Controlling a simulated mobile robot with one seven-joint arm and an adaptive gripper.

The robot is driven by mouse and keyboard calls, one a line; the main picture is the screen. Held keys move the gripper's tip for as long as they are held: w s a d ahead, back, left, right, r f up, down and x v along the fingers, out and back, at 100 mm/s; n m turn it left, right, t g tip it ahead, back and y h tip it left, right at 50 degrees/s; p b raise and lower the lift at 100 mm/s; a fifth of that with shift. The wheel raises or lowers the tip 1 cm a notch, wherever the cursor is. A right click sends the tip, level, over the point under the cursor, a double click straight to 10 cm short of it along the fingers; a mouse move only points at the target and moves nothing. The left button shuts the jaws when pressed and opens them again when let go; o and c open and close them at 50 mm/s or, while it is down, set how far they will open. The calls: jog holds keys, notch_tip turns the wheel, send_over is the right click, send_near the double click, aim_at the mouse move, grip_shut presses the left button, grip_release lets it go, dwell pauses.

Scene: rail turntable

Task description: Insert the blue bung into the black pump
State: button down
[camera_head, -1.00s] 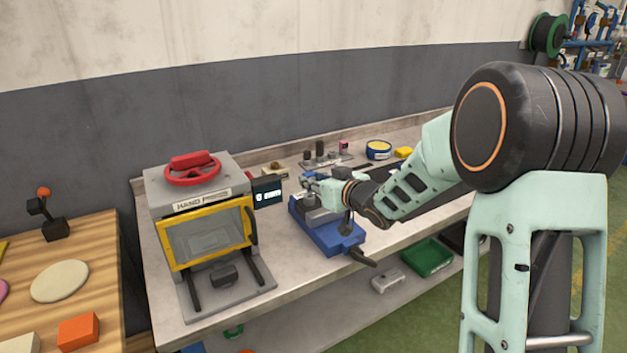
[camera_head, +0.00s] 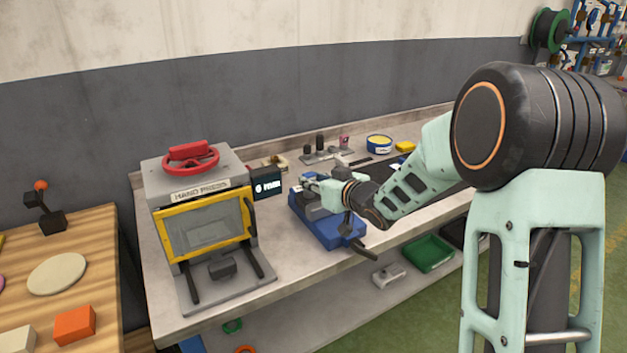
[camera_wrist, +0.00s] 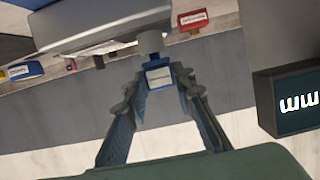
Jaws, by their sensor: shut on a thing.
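My gripper (camera_head: 309,184) is low over a blue-based grey fixture (camera_head: 328,232) on the bench, in the head view. In the wrist view my gripper (camera_wrist: 158,82) has its two fingers closed on either side of a small blue piece with a pale label (camera_wrist: 159,79), seemingly the blue bung. A short white cylinder (camera_wrist: 150,42) stands right against the blue piece, under a grey body (camera_wrist: 105,25). I cannot tell whether the bung touches it. The black pump cannot be told apart for sure. In the head view the fingers' hold is too small to make out.
A hand press (camera_head: 205,235) with a yellow-framed window stands left of the fixture. A small display (camera_head: 267,185) is close behind my gripper. Dark cylinders on a plate (camera_head: 325,156) and a blue-yellow roll (camera_head: 379,143) are at the back. A red labelled part (camera_wrist: 193,20) shows in the wrist view.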

jog(key=shift+f, duration=0.4)
jog(key=c, duration=1.5)
grip_release()
jog(key=shift+c, duration=0.2)
jog(key=v, duration=1.2)
jog(key=shift+r, duration=0.1)
